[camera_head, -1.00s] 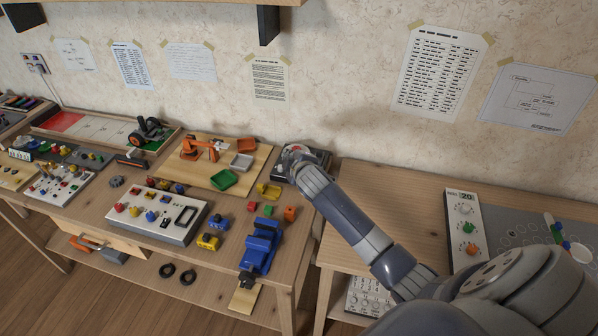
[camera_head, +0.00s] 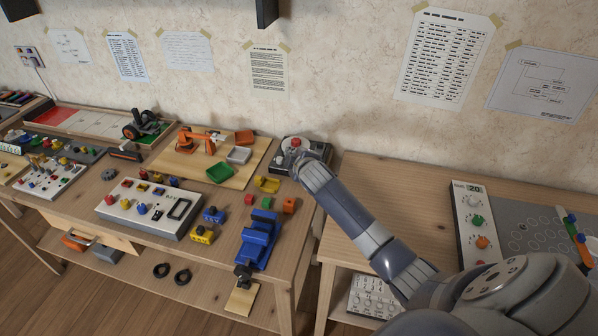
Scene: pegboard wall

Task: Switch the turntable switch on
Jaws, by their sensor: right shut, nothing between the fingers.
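A dark grey device with a pale top and a red round part (camera_head: 296,142) stands at the back right corner of the left workbench. It looks like the turntable, but its switch cannot be made out. My right arm reaches in from the lower right, and my right gripper (camera_head: 304,160) is at the device's near side, covering part of it. The gripper is shut and empty; its fingertips are small and partly hidden, so I cannot tell whether they touch the device. My left gripper is not in view.
A wooden board with an orange arm (camera_head: 197,142) and small trays lies left of the device. A blue vise (camera_head: 258,243), small coloured blocks and a white control panel (camera_head: 150,208) are nearer. The right bench's left part is clear.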

